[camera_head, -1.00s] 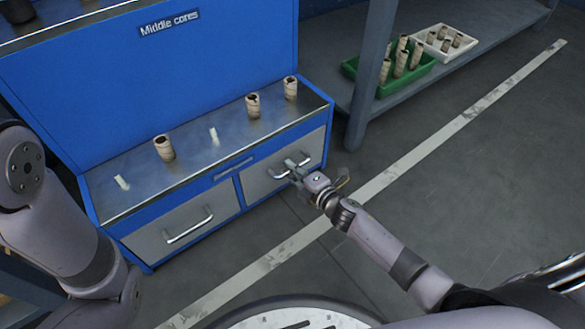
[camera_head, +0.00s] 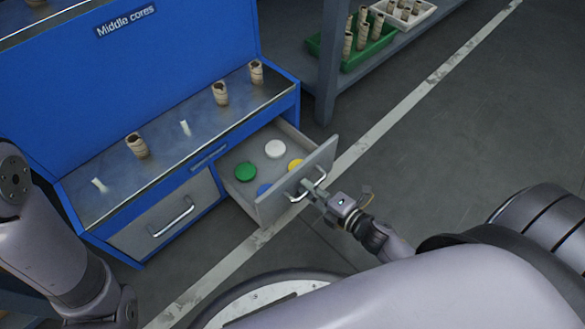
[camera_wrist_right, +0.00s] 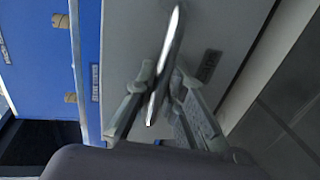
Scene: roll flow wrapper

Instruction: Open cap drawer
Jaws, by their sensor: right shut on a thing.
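The right drawer of the blue cabinet is pulled out, and its grey front panel (camera_head: 325,163) stands well forward of the cabinet. Inside it lie a green cap (camera_head: 245,172), a white cap (camera_head: 275,149), a yellow cap (camera_head: 295,165) and a blue cap (camera_head: 264,189). My right gripper (camera_head: 312,190) is shut on the drawer handle (camera_head: 320,180). In the right wrist view the metal handle (camera_wrist_right: 166,65) passes between the two fingers (camera_wrist_right: 158,100). My left arm shows at the left edge of the head view, but its gripper is out of view.
The left drawer (camera_head: 150,232) is closed. Paper cores (camera_head: 137,145) and small white pieces stand on the cabinet's metal top (camera_head: 120,190). A shelf at the back right holds a green crate (camera_head: 372,50) and a white tray (camera_head: 415,18). The floor at right is open.

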